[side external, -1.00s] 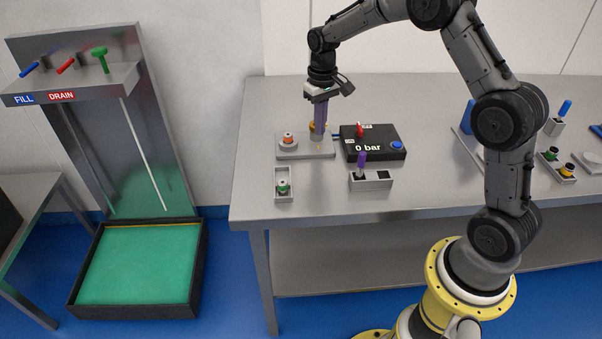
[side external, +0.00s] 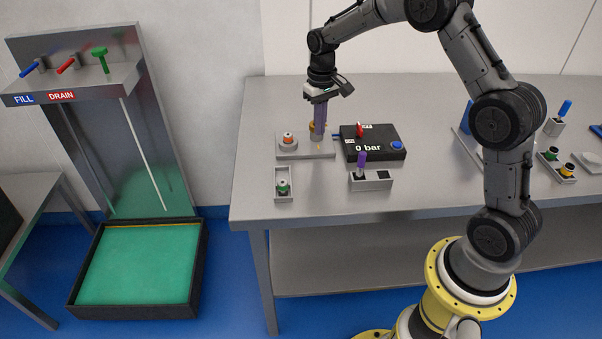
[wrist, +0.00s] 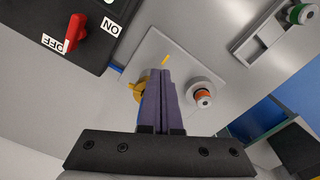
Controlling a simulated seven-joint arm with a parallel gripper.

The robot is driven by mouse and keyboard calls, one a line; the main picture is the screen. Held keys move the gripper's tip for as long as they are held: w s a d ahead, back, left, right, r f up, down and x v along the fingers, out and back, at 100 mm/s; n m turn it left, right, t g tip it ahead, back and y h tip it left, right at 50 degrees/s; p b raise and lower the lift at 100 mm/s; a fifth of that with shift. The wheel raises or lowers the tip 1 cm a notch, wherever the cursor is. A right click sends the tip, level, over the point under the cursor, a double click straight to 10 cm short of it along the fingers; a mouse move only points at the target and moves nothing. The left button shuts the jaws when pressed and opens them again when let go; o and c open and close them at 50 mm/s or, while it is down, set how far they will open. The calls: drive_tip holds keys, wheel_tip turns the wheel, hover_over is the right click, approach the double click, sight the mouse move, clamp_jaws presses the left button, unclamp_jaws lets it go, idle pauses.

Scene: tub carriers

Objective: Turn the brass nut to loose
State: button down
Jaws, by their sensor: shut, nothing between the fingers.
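The brass nut (wrist: 137,91) sits on a grey plate (wrist: 185,56), close beside the left side of my fingers in the wrist view. In the side view only a sliver of the nut (side external: 312,126) shows beside my fingers. My gripper (side external: 319,133) points down over the plate, with its long purple fingers shut together and nothing between them. The fingertips (wrist: 159,74) also show in the wrist view. The fingers hide part of the nut, and I cannot tell whether they touch it. A yellow mark (wrist: 165,60) lies on the plate just beyond the fingertips.
An orange-banded fitting (side external: 288,139) stands on the same plate. A black box (side external: 366,153) reading "0 bar", with a red switch (wrist: 76,32) at OFF, stands close by.

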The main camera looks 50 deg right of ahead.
drive_tip(key=shift+s+d, duration=0.15)
drive_tip(key=shift+d, duration=0.5)
drive_tip(key=shift+s+d, duration=0.1)
drive_tip(key=shift+d, duration=0.55)
idle(0.5)
drive_tip(key=shift+s, duration=0.35)
wheel_tip(320, 180, up, 6)
idle(0.6)
